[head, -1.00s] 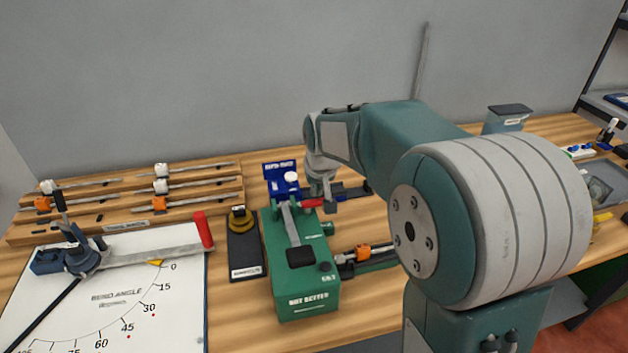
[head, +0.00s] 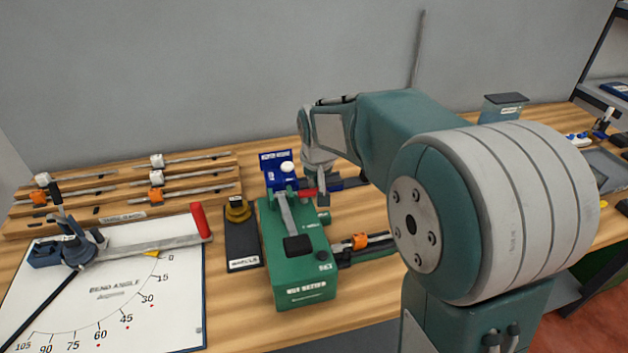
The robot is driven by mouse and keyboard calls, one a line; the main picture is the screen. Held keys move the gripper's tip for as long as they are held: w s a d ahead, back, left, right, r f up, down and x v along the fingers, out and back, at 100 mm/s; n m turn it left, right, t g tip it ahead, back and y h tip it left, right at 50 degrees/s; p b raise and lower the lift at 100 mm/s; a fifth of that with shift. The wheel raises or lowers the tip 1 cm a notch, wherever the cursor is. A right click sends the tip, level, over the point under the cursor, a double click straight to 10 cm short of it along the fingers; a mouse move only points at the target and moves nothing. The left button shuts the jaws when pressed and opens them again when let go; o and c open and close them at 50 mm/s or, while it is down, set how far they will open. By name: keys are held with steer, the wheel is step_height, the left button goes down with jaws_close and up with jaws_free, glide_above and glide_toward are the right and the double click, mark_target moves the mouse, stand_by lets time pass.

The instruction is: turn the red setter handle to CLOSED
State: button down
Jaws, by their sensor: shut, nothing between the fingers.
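The green nut setter (head: 303,277) stands on the wooden bench, with a grey lever and black pad on its top. Its red handle (head: 307,193) sticks out to the right near the back of the setter. My gripper (head: 323,200) is shut and empty, pointing down at the right end of the red handle. It looks close to the handle, but I cannot tell whether they touch. My arm link covers the bench to the right of the gripper. I cannot read an OPEN or CLOSED mark.
A bend-angle board (head: 110,285) with a red-gripped lever (head: 201,222) lies at left. A wooden rack (head: 125,219) holds several rods behind it. A black stand with a yellow part (head: 239,212) is beside the setter. A rod with an orange block (head: 360,241) lies at right.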

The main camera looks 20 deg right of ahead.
steer(key=shift+s+d+m+h, duration=0.1)
steer(key=shift+s+m+h, duration=0.2)
steer(key=shift+m, duration=0.6)
steer(key=shift+s+m, duration=0.2)
steer(key=shift+m, duration=0.7)
steer(key=m, duration=0.1)
steer(key=s+m+h, duration=0.1)
steer(key=m, duration=0.1)
steer(key=shift+g, duration=0.4)
steer(key=m, duration=0.3)
steer(key=s+m+g+h, duration=0.1)
steer(key=m, duration=0.1)
steer(key=s+a+m+g, duration=0.1)
steer(key=m, duration=0.2)
steer(key=shift+m+h, duration=0.3)
steer(key=shift+h, duration=0.1)
